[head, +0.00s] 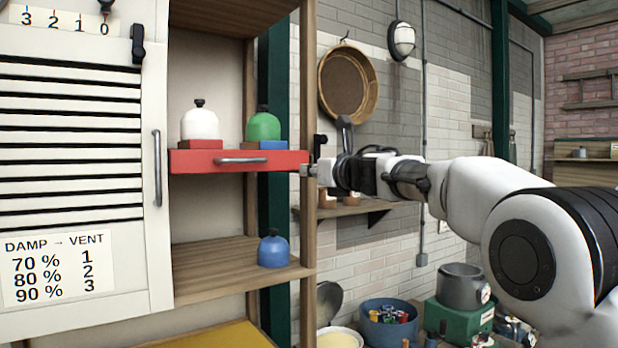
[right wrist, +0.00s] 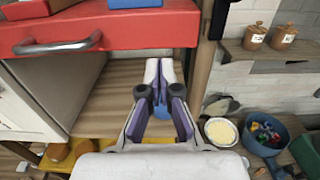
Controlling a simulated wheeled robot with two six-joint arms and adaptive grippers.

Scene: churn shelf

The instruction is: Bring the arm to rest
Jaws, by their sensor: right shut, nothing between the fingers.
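My right arm reaches in from the right in the head view. Its gripper (head: 308,170) is at the right end of the red drawer (head: 238,161), close to the wooden post; I cannot tell whether it touches either. In the right wrist view the gripper (right wrist: 158,72) is shut and empty, its fingertips together below the drawer's front edge in the picture. The drawer has a grey bar handle (right wrist: 58,46), clear of the fingers. My left gripper is not in view.
A white dome (head: 199,122) and a green dome (head: 263,126) stand above the drawer. A blue dome (head: 273,250) stands on the lower shelf (head: 215,270). A slatted white cabinet door (head: 75,145) is at left. A blue tub (head: 390,322) and a pot (head: 463,287) sit low at right.

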